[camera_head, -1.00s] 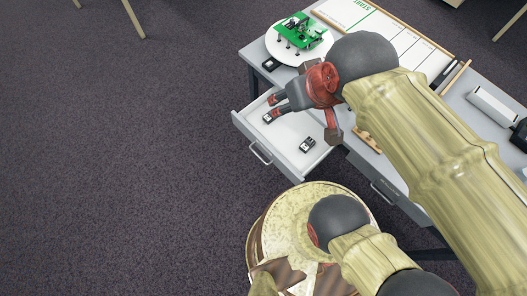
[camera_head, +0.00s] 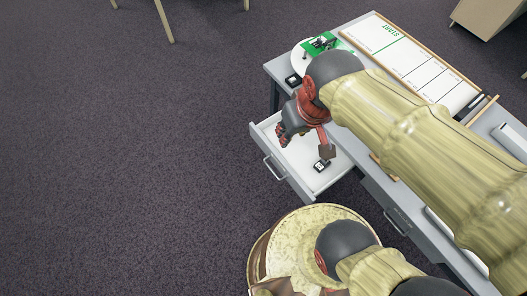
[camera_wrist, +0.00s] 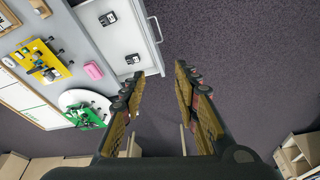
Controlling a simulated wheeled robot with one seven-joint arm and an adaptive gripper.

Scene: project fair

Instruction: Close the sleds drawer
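The open drawer (camera_head: 312,183) sticks out from the grey table toward the lower left in the head view. Its bar handle (camera_head: 273,167) is on the front. A small black sled (camera_head: 321,165) lies inside. In the wrist view the drawer (camera_wrist: 124,22) is at the top, with its handle (camera_wrist: 156,29) on the right side and the sled (camera_wrist: 132,58) near one end. My gripper (camera_head: 284,131) is above the drawer in the head view, partly hidden by my wrist. In the wrist view my gripper (camera_wrist: 163,70) is open and empty, its fingers apart with floor between them.
A drawer with a handle (camera_head: 397,222) looks shut. Open carpet (camera_head: 130,170) lies to the left.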

